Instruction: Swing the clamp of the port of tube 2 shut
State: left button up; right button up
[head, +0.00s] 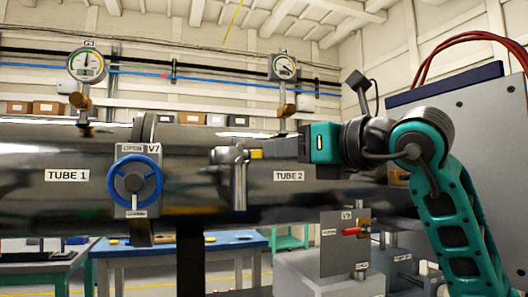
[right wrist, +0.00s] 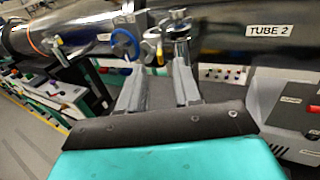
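Tube 2 (head: 330,185) is the dark, shiny horizontal pipe at the middle right of the head view, with its white label. A metal port fitting with a clamp (head: 238,178) stands at its left end, beside the valve V7. A small yellow piece (head: 257,154) sticks out on the fitting's right; it also shows in the right wrist view (right wrist: 159,52). My right gripper (right wrist: 160,68) has its two grey fingers apart, with the yellow piece just beyond and between the tips. Contact cannot be told. Whether the clamp is open is unclear. My left gripper is out of view.
The valve V7 with a blue handwheel (head: 136,180) is left of the fitting, on tube 1 (head: 50,200). Gauges (head: 284,67) rise above the tubes. A grey box with a red-handled valve panel (head: 345,242) stands below right. A large grey cabinet (head: 480,130) is at right.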

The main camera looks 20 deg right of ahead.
aim_at(233, 155)
jog(key=x, duration=0.5)
jog(key=shift+w+a, duration=0.1)
jog(key=shift+w, duration=0.05)
grip_shut()
dwell(1.3)
